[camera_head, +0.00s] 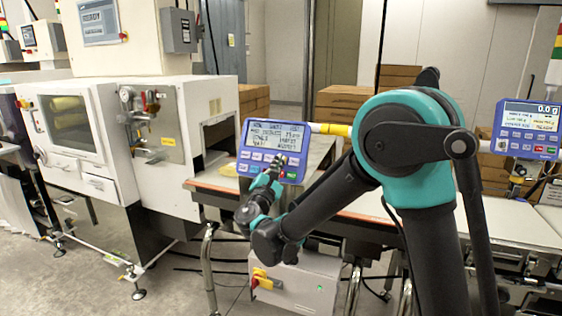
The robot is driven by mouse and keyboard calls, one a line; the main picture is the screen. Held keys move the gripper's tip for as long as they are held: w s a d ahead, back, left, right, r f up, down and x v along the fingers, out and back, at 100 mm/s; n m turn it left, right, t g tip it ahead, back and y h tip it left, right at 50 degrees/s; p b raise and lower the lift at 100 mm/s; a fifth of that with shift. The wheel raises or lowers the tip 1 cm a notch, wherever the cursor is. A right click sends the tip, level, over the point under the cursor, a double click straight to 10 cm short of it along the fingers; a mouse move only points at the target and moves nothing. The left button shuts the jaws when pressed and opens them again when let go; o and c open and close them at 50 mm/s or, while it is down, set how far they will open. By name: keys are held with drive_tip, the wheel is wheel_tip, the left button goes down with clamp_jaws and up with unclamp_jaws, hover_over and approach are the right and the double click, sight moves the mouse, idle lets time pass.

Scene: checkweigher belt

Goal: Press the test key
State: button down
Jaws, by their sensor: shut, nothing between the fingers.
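A blue control panel (272,136) with a lit text screen and rows of small keys stands at the front of the belt, left of the picture's middle. My gripper (280,160) is shut and empty, with its tips at the panel's key rows below the screen. I cannot tell whether the tips touch a key. My gripper and wrist hide some of the keys. The key labels are too small to read, so I cannot pick out the test key.
A second blue panel (527,130) showing 0.0 stands at the right. A white machine cabinet (72,139) is at the left. The belt (222,179) runs behind the near panel. Cardboard boxes (338,102) are stacked behind. A grey box with a red and yellow switch (297,283) sits below.

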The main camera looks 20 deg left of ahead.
drive_tip(key=shift+s, duration=0.15)
drive_tip(key=shift+s+r, duration=0.35)
drive_tip(key=shift+s, duration=0.25)
idle(0.3)
drive_tip(key=shift+s+a+r, duration=0.1)
drive_tip(key=shift+s+r, duration=0.3)
drive_tip(key=shift+s, duration=0.35)
drive_tip(key=shift+s+a+r, duration=0.1)
drive_tip(key=shift+s+r, duration=0.25)
drive_tip(key=shift+s, duration=0.35)
drive_tip(key=shift+s+r, duration=0.4)
drive_tip(key=shift+s, duration=0.35)
drive_tip(key=s+r, duration=0.2)
drive_tip(key=s, duration=0.3)
drive_tip(key=shift+s+a+r, duration=0.2)
drive_tip(key=shift+r, duration=0.15)
